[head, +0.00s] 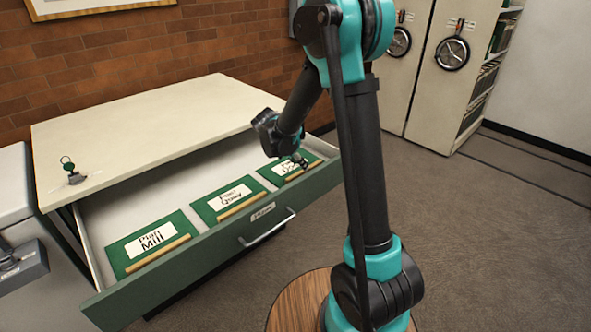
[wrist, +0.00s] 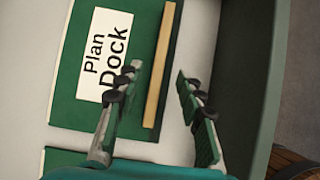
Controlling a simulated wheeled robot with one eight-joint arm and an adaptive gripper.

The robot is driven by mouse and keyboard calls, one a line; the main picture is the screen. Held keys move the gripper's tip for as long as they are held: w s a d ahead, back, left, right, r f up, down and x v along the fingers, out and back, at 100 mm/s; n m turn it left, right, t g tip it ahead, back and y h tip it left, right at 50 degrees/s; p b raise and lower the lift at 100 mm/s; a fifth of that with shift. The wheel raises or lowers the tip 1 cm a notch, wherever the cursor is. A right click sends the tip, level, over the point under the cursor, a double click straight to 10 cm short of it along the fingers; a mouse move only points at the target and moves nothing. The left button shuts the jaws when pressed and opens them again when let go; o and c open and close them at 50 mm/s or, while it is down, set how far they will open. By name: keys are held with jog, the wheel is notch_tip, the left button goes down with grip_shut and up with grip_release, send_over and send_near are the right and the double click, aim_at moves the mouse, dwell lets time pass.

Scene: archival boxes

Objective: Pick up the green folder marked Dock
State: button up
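The green folder marked "Plan Dock" (wrist: 77,62) lies flat in the open drawer, with a white label and a wooden strip (wrist: 158,70) along one edge. In the head view the same folder (head: 276,175) is the rightmost in the drawer, its label partly hidden by my gripper (head: 299,161). In the wrist view my gripper (wrist: 160,90) is open, with one finger over the folder and label side and the other on the drawer-front side. The wooden strip lies between the two fingers. I cannot tell how far above it the fingertips are.
The folders marked "Mill" (head: 119,251) and "Quay" (head: 206,212) lie to the left in the same drawer (head: 100,212). The drawer's green front (head: 215,256) stands close beside the fingers.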

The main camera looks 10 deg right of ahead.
jog(key=x, duration=0.4)
jog(key=shift+w+d+f, duration=0.1)
jog(key=shift+w+f, duration=0.05)
jog(key=shift+f, duration=0.2)
jog(key=shift+c, duration=0.3)
grip_shut()
